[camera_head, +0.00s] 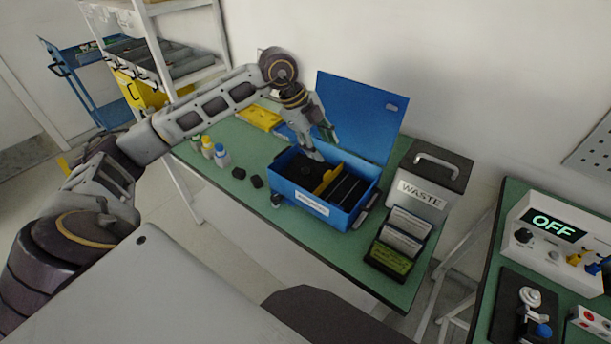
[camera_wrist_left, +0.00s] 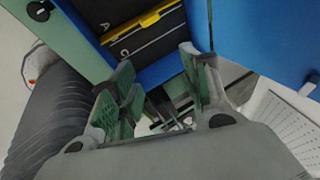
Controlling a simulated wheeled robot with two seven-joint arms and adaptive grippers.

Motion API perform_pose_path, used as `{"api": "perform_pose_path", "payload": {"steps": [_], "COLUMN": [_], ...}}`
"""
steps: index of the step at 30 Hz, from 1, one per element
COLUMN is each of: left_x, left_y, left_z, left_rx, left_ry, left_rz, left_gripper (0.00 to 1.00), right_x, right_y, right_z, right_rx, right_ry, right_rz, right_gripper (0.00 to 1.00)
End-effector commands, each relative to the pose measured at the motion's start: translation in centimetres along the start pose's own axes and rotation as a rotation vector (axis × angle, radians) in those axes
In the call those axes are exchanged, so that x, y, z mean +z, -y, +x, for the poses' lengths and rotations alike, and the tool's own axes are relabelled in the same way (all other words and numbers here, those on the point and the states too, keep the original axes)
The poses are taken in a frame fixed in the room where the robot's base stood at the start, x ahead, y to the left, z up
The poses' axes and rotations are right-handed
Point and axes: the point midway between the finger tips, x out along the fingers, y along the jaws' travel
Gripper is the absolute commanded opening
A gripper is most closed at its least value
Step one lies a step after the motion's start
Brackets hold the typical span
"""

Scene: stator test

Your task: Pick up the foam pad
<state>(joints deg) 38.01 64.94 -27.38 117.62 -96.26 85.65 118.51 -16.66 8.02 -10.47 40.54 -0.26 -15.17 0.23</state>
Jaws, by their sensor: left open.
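The foam pad is not clearly distinguishable; a black block or pad (camera_head: 291,172) fills the left compartment of the open blue case (camera_head: 316,208). My left gripper (camera_head: 320,143) is open with nothing seen between its fingers, above the back left part of the case near the lid hinge. In the left wrist view its green-padded fingers (camera_wrist_left: 158,85) are apart, with the blue case wall (camera_wrist_left: 163,73) just beyond them. Black inserts marked with pale letters (camera_wrist_left: 140,40) lie by the yellow divider there. My right gripper is in neither view.
The case's raised lid (camera_head: 362,115) stands behind it. A waste bin (camera_head: 428,185) and a card rack (camera_head: 398,240) stand to the right. Small bottles (camera_head: 208,148) and two black pieces (camera_head: 248,177) lie left on the green table (camera_head: 240,205).

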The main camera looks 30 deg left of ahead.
Motion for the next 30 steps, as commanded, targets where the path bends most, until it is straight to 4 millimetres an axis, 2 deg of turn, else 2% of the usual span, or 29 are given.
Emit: {"api": "perform_pose_path", "payload": {"steps": [3,9,13,23,30], "left_x": [2.7,5.7,6.3,6.4,6.8], "left_y": [-1.2,-2.4,-2.6,-2.6,-2.8], "left_z": [0.0,-0.9,-1.2,-1.3,0.0], "left_rx": [0.025,0.041,0.043,0.044,0.046], "left_ry": [0.139,0.300,0.339,0.341,0.339], "left_rz": [-0.044,-0.113,-0.130,-0.133,-0.134], "left_gripper": [0.47,0.47,0.47,0.47,0.47], "right_x": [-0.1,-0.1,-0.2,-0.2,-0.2], "right_y": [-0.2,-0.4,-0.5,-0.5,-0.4], "right_z": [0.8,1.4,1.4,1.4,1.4], "right_rx": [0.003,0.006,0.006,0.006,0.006], "right_ry": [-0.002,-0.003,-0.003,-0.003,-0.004], "right_rz": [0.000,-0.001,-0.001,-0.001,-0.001], "right_gripper": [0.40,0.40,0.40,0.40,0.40]}}
